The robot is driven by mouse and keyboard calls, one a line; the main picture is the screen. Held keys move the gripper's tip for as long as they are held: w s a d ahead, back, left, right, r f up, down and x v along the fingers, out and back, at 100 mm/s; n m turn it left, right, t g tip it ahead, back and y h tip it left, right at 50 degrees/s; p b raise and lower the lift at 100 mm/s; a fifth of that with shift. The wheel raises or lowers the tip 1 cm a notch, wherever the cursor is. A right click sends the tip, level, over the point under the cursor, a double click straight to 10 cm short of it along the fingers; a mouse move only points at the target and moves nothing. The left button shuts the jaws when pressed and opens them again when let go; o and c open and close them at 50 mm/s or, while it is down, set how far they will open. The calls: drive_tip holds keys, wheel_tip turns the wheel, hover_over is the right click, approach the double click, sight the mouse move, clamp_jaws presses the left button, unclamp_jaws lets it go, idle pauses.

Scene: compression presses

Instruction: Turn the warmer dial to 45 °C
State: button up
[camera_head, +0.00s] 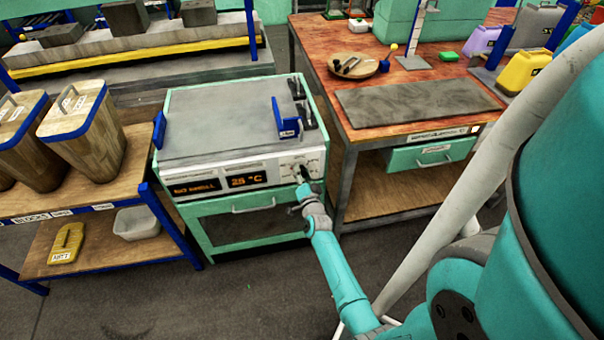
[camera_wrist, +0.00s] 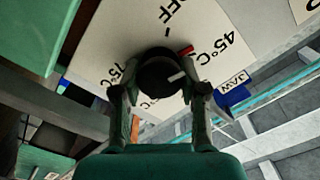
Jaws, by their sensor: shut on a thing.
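The warmer (camera_head: 230,215) is a green cabinet with a pale front panel. Its orange display (camera_head: 246,181) seems to read 25 °C, and another beside it seems to read NO SHELL. The black round dial (camera_wrist: 158,76) sits on the panel between OFF, 45 °C and 75 °C labels in the wrist view. A white mark shows on the dial, and a small red mark (camera_wrist: 187,50) shows at its edge towards 45 °C. My gripper (camera_wrist: 160,92) is shut on the dial, one finger on each side. In the head view my gripper (camera_head: 303,184) hides most of the dial.
A blue bracket (camera_head: 285,120) stands on the warmer's top at the right. A wooden shelf with bins (camera_head: 85,135) stands at the left. A workbench (camera_head: 335,65) with a grey mat stands close on the right. The floor in front is clear apart from my arm.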

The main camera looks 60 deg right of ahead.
drive_tip(key=shift+m, duration=1.3)
drive_tip(key=o, duration=1.1)
drive_tip(key=shift+d, duration=0.1)
drive_tip(key=v, duration=1.2)
drive_tip(key=shift+s, duration=0.1)
